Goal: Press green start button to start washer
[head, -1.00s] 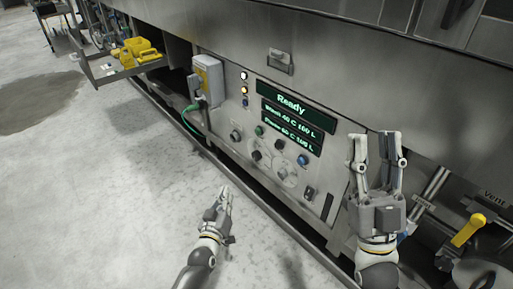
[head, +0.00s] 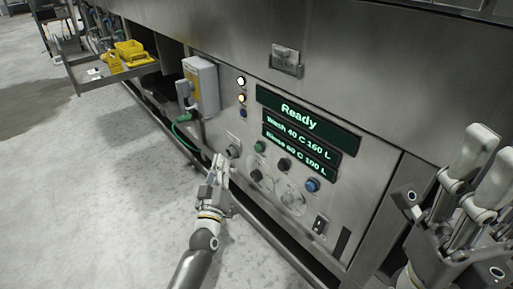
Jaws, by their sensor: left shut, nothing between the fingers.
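The green start button (head: 260,147) is on the washer's control panel (head: 225,115), left of the lit displays. My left gripper (head: 221,161) is shut and empty, its fingertips in front of the panel's lower left, below and left of the green button. It looks apart from the button, though depth is hard to judge. My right gripper (head: 486,165) is large at the right edge, partly cut off, with its fingers apart and nothing between them. The top display (head: 298,115) reads Ready.
A black knob (head: 284,165), a blue button (head: 312,185) and other dials surround the green button. A grey switch box (head: 204,84) with a green cable juts out at the left. A tray with yellow items (head: 130,50) stands further left. The floor is clear.

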